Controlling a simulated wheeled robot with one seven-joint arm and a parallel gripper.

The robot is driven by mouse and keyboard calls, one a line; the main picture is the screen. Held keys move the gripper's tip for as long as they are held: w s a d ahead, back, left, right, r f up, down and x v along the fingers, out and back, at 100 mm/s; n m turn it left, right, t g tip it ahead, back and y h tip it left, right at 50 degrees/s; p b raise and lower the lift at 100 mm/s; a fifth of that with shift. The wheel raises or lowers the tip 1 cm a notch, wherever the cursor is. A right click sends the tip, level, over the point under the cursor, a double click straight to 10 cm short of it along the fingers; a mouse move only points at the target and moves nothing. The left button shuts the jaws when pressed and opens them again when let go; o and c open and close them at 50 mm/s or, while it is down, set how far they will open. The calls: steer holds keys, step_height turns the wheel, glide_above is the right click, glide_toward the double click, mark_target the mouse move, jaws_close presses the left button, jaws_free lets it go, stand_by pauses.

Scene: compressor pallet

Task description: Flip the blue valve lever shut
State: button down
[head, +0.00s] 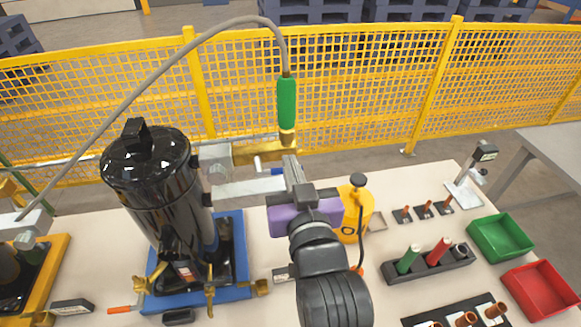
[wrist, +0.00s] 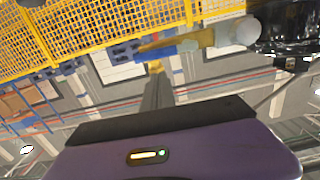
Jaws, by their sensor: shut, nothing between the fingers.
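The blue valve lever (head: 277,171) shows as a small blue piece just left of my gripper's fingers, below the brass valve body (head: 255,152). In the wrist view the lever (wrist: 158,52) appears just beyond the fingertips, beside the brass part. My gripper (head: 290,162) is shut and empty, with its fingers pointing away toward the valve. It also shows in the wrist view (wrist: 156,72). The fingers hide part of the lever and valve in the head view. I cannot tell whether the fingertips touch the lever.
The black tank (head: 150,185) stands left of the valve on a blue pallet (head: 236,225). A grey hose with a green grip (head: 287,100) rises above the valve. A yellow container (head: 352,212) stands close right of my wrist. Green (head: 500,238) and red (head: 540,290) bins are farther right.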

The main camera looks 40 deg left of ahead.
steer(key=shift+w+a+f, duration=0.1)
steer(key=shift+f, duration=0.65)
